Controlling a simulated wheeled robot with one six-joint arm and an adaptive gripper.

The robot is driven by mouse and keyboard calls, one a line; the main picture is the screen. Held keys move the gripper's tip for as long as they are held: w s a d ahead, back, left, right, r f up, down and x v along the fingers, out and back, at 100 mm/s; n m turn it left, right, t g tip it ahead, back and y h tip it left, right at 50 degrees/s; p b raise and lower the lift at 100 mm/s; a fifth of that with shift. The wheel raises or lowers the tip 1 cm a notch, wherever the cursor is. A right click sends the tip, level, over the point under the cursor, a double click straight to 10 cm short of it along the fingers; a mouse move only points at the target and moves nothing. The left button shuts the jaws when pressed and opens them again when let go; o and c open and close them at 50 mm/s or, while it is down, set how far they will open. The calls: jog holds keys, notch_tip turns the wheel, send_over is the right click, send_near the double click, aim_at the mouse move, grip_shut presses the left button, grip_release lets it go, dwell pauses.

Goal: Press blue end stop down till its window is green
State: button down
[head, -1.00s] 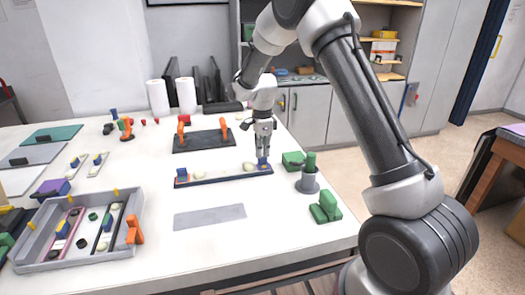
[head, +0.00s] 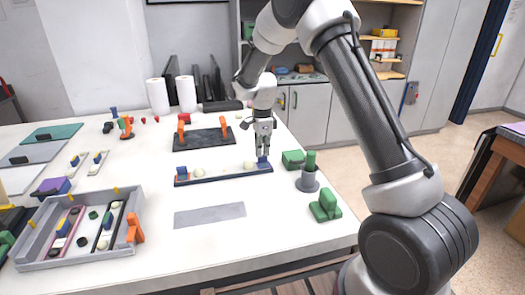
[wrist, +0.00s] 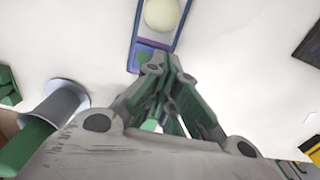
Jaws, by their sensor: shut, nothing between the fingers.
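In the wrist view the fingertips (wrist: 165,64) overlap the blue end (wrist: 138,62) of the strip. Pale balls (head: 249,167) sit on the strip.
A green block (head: 293,159), a grey cup with a green peg (head: 308,182) and a green stand (head: 325,205) are close on the right. A grey tray (head: 85,252) is at front left. A flat grey plate (head: 210,214) lies in front.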

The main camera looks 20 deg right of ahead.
aim_at(263, 156)
dwell(0.3)
jog(key=shift+r, duration=3.5)
